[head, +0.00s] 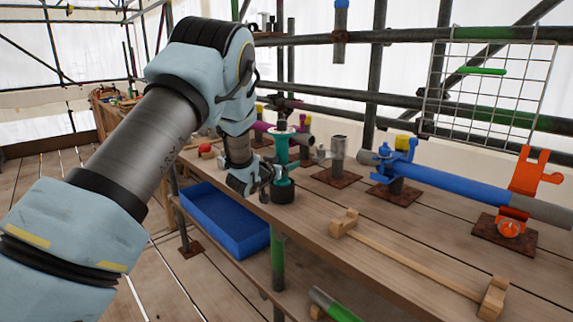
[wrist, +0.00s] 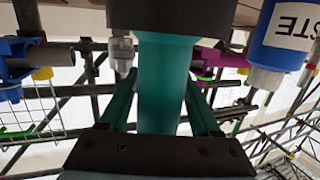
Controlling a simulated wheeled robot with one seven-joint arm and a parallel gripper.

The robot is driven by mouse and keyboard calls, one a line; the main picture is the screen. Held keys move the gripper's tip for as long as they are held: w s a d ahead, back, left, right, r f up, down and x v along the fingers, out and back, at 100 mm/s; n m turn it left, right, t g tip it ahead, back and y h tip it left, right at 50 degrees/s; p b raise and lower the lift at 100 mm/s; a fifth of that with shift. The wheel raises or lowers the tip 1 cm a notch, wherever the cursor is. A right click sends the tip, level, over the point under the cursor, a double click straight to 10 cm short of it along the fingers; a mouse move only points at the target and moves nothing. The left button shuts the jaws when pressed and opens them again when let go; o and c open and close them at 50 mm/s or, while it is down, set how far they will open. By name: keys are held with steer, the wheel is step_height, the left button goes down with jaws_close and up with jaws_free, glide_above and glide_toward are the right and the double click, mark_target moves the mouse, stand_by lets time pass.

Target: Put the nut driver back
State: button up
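The nut driver (head: 282,160) appears to be the teal upright tool with a dark base, standing out at the near edge of the workbench. In the wrist view its teal body (wrist: 163,95) fills the middle, with the black end at the top of the picture. My gripper (head: 266,178) is beside it at its lower part. In the wrist view the two teal fingers lie against both sides of the body, and my gripper looks shut on it. I cannot tell whether the base touches the bench. No holder for the tool can be made out for certain.
The wooden workbench (head: 385,232) carries a blue clamped tube (head: 450,183), an orange clamp (head: 527,172), a grey post (head: 338,155) and a wooden bar (head: 415,262). A blue bin (head: 225,217) sits below. A wire rack (head: 490,88) hangs behind. A blue bottle (wrist: 290,35) is nearby.

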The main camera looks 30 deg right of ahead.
steer(key=shift+o, duration=1.1)
